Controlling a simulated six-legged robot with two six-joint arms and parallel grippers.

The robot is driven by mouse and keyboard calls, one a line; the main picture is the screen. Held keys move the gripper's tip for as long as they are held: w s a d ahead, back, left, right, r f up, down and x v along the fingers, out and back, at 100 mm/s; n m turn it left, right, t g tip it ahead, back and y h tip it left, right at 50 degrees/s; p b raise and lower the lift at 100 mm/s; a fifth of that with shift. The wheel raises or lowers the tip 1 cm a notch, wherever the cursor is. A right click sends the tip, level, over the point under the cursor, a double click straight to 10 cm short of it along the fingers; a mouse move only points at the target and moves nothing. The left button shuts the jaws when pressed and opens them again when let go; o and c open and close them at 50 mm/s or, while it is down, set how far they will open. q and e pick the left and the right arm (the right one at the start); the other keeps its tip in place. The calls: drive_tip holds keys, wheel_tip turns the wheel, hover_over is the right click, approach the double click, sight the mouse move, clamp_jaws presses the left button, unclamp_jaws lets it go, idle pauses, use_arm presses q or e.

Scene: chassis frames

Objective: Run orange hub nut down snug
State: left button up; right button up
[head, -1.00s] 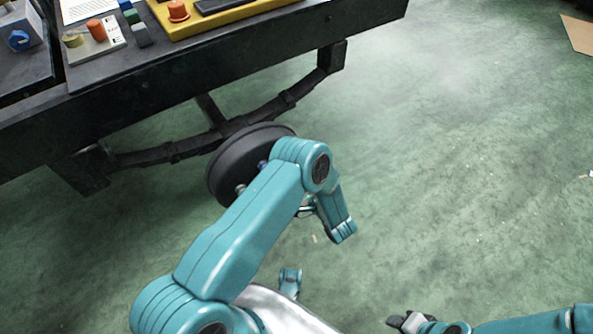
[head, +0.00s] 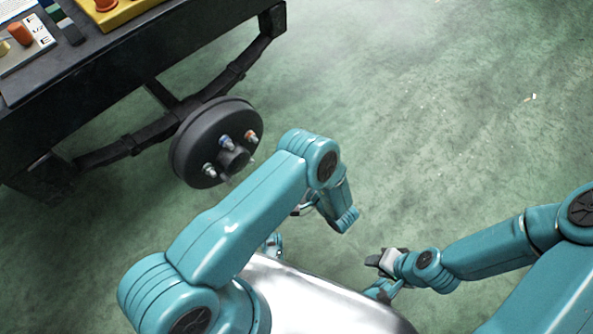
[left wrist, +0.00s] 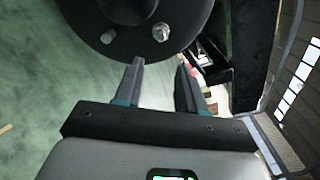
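The round black hub (head: 190,150) sits under the dark bench, facing my arms. The orange nut (head: 252,136) is at the hub's right side, a blue nut (head: 225,141) at the upper middle and a silver-grey one (head: 208,170) at the lower left. In the left wrist view the hub (left wrist: 195,15) fills the top, with a metal nut (left wrist: 161,32) and a grey stud end (left wrist: 108,36). My left gripper (left wrist: 160,68) is open and empty just below the hub; in the head view my arm hides its fingers. My right gripper (head: 376,262) is at lower right, apart from the hub.
The dark bench edge (head: 130,65) and the curved spring bar (head: 130,142) run behind the hub. A yellow tray (head: 122,14) lies on the bench.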

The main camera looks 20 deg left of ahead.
use_arm(q)
drive_tip(key=v, duration=0.4)
drive_tip(key=shift+d, duration=0.15)
idle(0.4)
